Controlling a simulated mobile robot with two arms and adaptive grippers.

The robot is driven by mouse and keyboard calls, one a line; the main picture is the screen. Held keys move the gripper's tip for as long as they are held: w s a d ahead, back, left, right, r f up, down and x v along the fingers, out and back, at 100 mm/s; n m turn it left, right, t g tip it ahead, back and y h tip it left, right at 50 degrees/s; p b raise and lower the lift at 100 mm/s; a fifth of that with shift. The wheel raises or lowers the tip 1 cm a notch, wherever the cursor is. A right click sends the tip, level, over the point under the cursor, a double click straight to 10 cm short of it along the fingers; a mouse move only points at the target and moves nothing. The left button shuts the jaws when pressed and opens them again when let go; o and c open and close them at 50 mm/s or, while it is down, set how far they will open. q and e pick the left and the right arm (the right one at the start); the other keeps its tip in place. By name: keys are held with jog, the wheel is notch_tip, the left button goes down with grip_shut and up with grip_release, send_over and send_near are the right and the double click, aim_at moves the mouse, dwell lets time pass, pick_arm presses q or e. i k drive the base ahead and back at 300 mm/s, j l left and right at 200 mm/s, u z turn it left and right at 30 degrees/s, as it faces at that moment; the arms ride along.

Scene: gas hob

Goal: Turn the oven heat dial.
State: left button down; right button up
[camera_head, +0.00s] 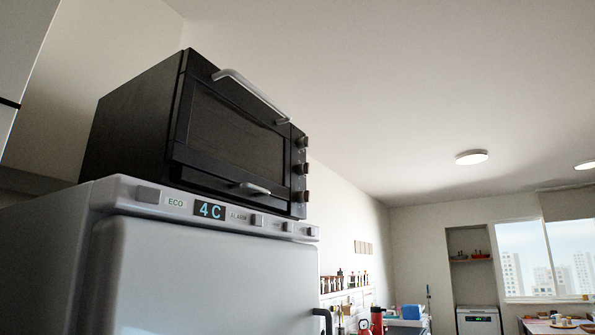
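A black toaster oven (225,135) stands on top of a grey fridge (200,275), high in the camera_head view at the left. Its door has a silver bar handle (250,92) along the upper edge. Several small dark dials sit in a column on the right side of its front. The top dial (303,142), the middle dial (302,168) and the bottom dial (302,196) show at an angle. Which one is the heat dial cannot be told. Neither of my grippers is in view.
The fridge panel shows "4C" (209,210) with ECO and ALARM labels. A dark fridge handle (323,320) sticks out at the lower right. Farther back are a shelf with small bottles (345,281), a red container (377,320) and a window (540,258). Space right of the oven looks open.

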aim_at(302, 143)
jog(key=j+u, duration=0.3)
jog(key=u, duration=0.2)
jog(key=j+u, duration=0.35)
jog(key=u, duration=0.15)
jog(key=l+u, duration=0.1)
jog(key=l, duration=0.6)
jog(key=l+u, duration=0.15)
jog(key=l, duration=0.5)
jog(key=l+u, duration=0.1)
jog(key=l, duration=0.6)
jog(key=l+u, duration=0.15)
jog(key=l, duration=0.55)
jog(key=l+u, duration=0.1)
jog(key=l, duration=0.55)
jog(key=k+l+u, duration=0.15)
jog(key=l, duration=0.5)
